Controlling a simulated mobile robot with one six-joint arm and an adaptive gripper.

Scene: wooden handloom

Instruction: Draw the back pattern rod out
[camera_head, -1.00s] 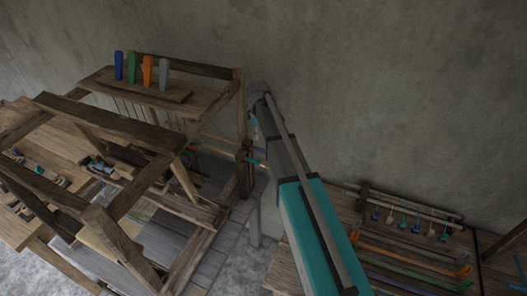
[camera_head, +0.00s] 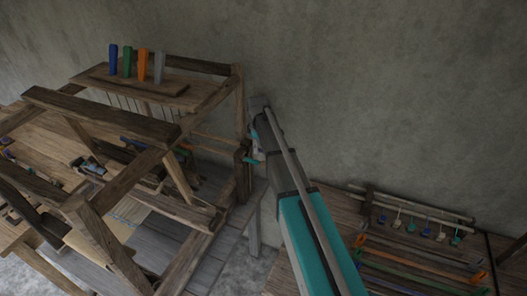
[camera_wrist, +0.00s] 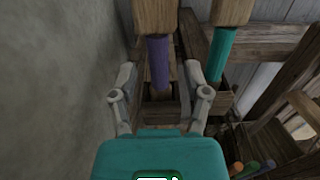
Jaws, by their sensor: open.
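In the wrist view, two pattern rods with wooden handle ends show: a purple rod (camera_wrist: 158,62) nearer the wall and a teal rod (camera_wrist: 221,52) to its right. Which of them the task calls the back one is not marked, but the purple one is closest to the wall. My gripper (camera_wrist: 164,82) is open, its fingers on either side of the purple rod in the picture; I cannot tell whether they touch it. The teal rod is outside the right finger. In the head view, my arm partly hides the gripper beside the loom's right post (camera_head: 241,125).
The wooden loom (camera_head: 100,117) fills the left, with colored blocks (camera_head: 143,65) on its top shelf. The grey wall (camera_head: 390,90) is close behind my arm. A side table at right holds a rack (camera_head: 412,205) with hanging pieces and several colored rods (camera_head: 425,262).

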